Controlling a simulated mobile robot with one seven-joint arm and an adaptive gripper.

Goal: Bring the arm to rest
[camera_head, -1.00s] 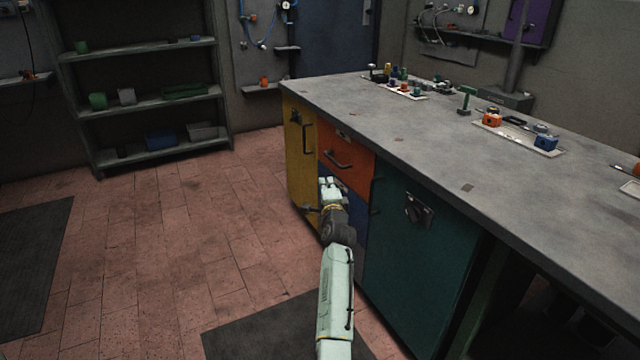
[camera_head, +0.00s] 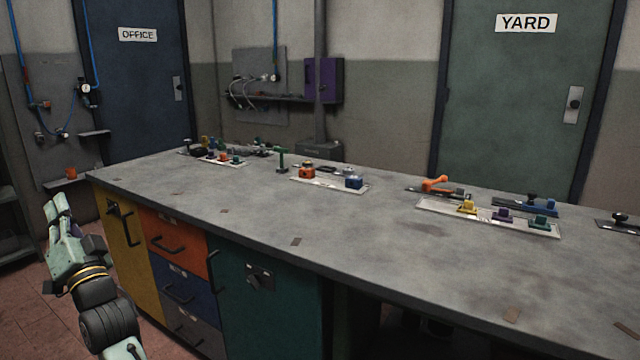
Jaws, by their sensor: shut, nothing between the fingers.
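My gripper (camera_head: 58,215) is at the left of the head view, pale green with dark joints, pointing up and away. It is shut and holds nothing. It is in front of and to the left of the workbench's yellow cabinet door (camera_head: 122,225), over the floor. From this angle I cannot tell the exact gap to the bench. My wrist and part of the forearm show below it at the bottom left.
The grey workbench (camera_head: 270,215) fills the middle and right, with handles jutting from its front. White trays with small coloured parts (camera_head: 330,183) stand along its far side. A blue OFFICE door (camera_head: 135,90) and a green YARD door (camera_head: 525,100) are behind. A shelf edge is at far left.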

